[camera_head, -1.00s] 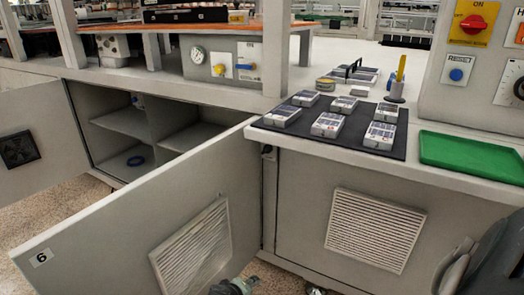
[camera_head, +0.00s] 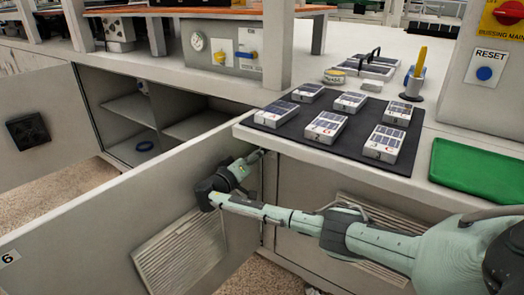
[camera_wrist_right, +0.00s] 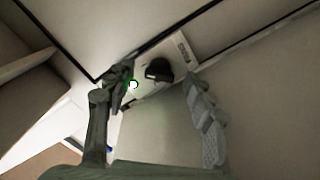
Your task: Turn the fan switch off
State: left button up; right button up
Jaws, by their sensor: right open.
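In the right wrist view a light switch plate carries a black rotary knob (camera_wrist_right: 158,70), a dark label and a small round green-lit spot (camera_wrist_right: 133,85); I take this for the fan switch. My right gripper (camera_wrist_right: 157,83) is open, with one finger on each side of the knob; I cannot tell whether either touches it. In the head view my right arm comes in from the right and its wrist (camera_head: 228,180) lies by the open door near the hinge side. The switch does not show clearly there. My left gripper is not in view.
The open grey cabinet door (camera_head: 75,235) with a vent stands close to my right wrist. Above, the worktop holds a dark mat (camera_head: 262,133) with several boxes and a green tray (camera_head: 480,165).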

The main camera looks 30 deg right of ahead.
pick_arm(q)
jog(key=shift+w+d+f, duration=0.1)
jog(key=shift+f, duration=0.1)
pick_arm(e)
jog(key=shift+w+d, duration=0.2)
jog(key=shift+d, duration=0.35)
jog(key=shift+c, duration=1.3)
jog(key=c, duration=0.9)
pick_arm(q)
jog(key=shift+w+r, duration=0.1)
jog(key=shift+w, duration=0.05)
pick_arm(e)
jog(key=shift+o, duration=0.2)
